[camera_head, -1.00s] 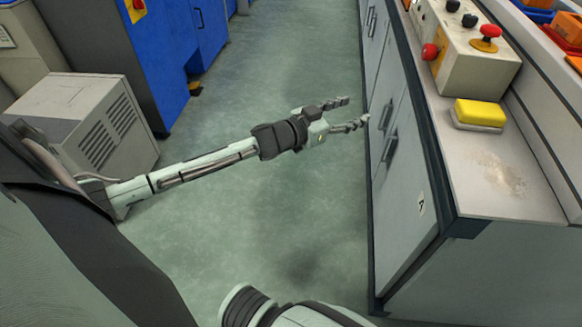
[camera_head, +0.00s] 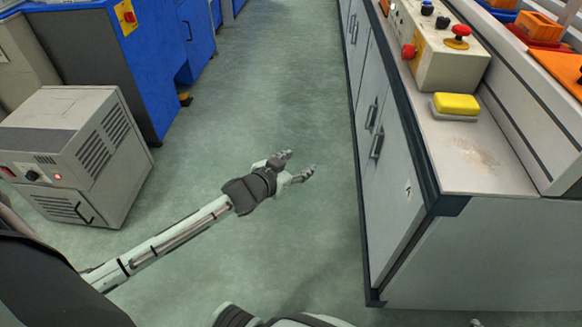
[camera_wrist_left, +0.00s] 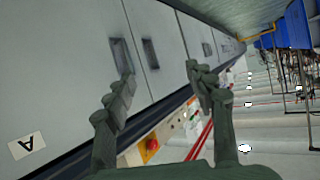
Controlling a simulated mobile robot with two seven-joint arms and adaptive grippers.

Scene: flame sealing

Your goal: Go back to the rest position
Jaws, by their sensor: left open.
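My left gripper (camera_head: 296,167) is open and empty in the head view, above the green floor at the end of my outstretched left arm. It is apart from the grey cabinet (camera_head: 385,170) to its right. In the left wrist view the two fingers of my left gripper (camera_wrist_left: 163,88) stand wide apart with nothing between them, and the cabinet doors (camera_wrist_left: 80,70) show behind them. I cannot see my right gripper.
The worktop (camera_head: 480,160) at right carries a control box (camera_head: 440,62) with coloured knobs and a yellow block (camera_head: 457,104). A grey vented machine (camera_head: 80,150) and a blue cabinet (camera_head: 110,60) stand at left. The floor (camera_head: 270,90) between is clear.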

